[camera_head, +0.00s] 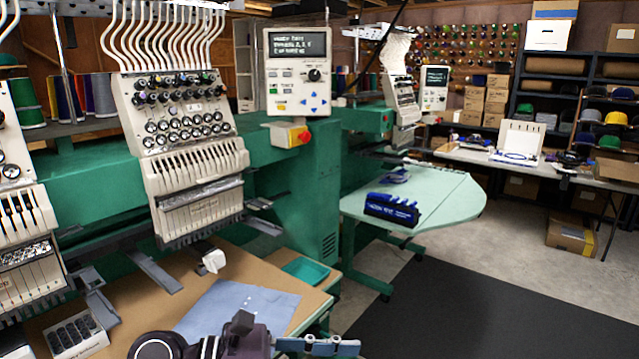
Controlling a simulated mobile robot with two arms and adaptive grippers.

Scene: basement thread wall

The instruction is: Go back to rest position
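Part of one of my arms shows at the bottom edge, with a round dark joint and a dark body. A grey-blue end piece, which looks like my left gripper (320,345), points right at the front edge of the brown table. It is cut off by the frame, and whether its fingers are apart is not clear. I see nothing held in it. My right gripper is not in view.
A green embroidery machine with a control panel (298,72) stands close ahead. A black mat (470,310) lies clear at right.

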